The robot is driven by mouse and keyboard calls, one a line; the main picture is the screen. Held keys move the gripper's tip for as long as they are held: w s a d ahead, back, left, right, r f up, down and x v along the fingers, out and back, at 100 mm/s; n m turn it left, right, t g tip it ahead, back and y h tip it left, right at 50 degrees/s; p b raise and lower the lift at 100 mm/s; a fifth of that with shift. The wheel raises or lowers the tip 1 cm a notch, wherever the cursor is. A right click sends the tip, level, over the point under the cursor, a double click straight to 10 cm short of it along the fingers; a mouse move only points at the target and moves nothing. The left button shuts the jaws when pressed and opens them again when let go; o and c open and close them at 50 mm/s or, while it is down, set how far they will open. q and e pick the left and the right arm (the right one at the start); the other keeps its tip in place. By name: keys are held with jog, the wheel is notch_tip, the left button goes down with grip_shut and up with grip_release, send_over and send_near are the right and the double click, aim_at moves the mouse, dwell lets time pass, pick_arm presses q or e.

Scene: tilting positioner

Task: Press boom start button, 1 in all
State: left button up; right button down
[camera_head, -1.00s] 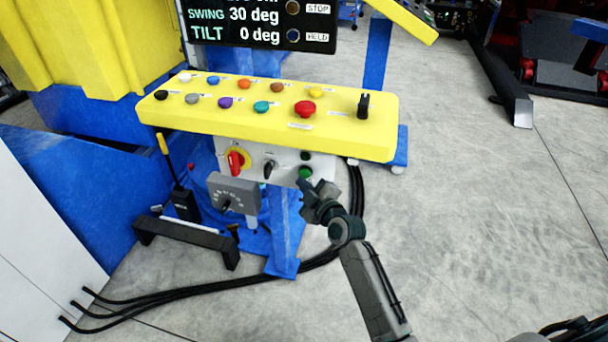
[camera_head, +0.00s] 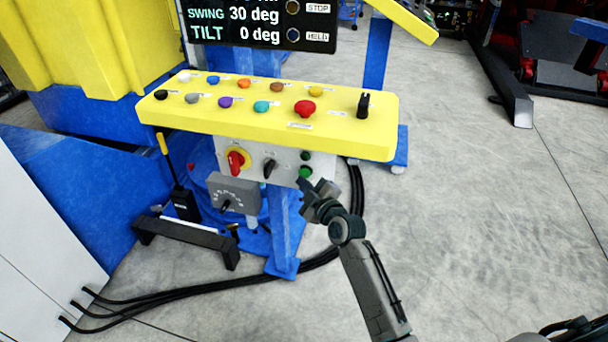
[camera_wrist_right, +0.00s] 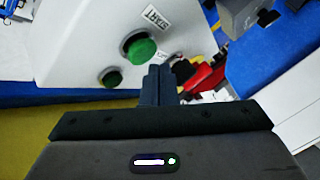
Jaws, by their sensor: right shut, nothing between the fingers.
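The lower front panel (camera_head: 285,166) of the control stand carries a green button (camera_head: 305,172) near its right end. In the right wrist view this bright green button (camera_wrist_right: 139,46) sits in a dark ring beside an upside-down START label. A darker green round piece (camera_wrist_right: 110,77) is next to it, and it shows above the button in the head view (camera_head: 306,155). My right gripper (camera_head: 306,185) is shut and empty, with its tips just below the green button. In the wrist view the shut fingers (camera_wrist_right: 158,78) appear beside the button; I cannot tell whether they touch it.
The yellow console top (camera_head: 350,133) overhangs the panel and bears several coloured buttons, a red mushroom button (camera_head: 305,108) and a black lever (camera_head: 363,105). A red rotary switch (camera_head: 236,160) and a black selector (camera_head: 268,167) are left of the button. Open floor lies right.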

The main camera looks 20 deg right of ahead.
jog(key=shift+w+d, duration=0.25)
jog(key=shift+w, duration=0.1)
jog(key=shift+w+d+b, duration=0.2)
jog(key=shift+w+b, duration=0.15)
jog(key=shift+b, duration=0.25)
dwell(0.5)
jog(key=shift+s, duration=0.1)
jog(key=shift+s+a, duration=0.5)
jog(key=shift+s, duration=0.15)
jog(key=shift+s+a, duration=0.7)
jog(key=shift+s, duration=0.35)
jog(key=shift+s+a, duration=0.65)
jog(key=shift+s, duration=0.35)
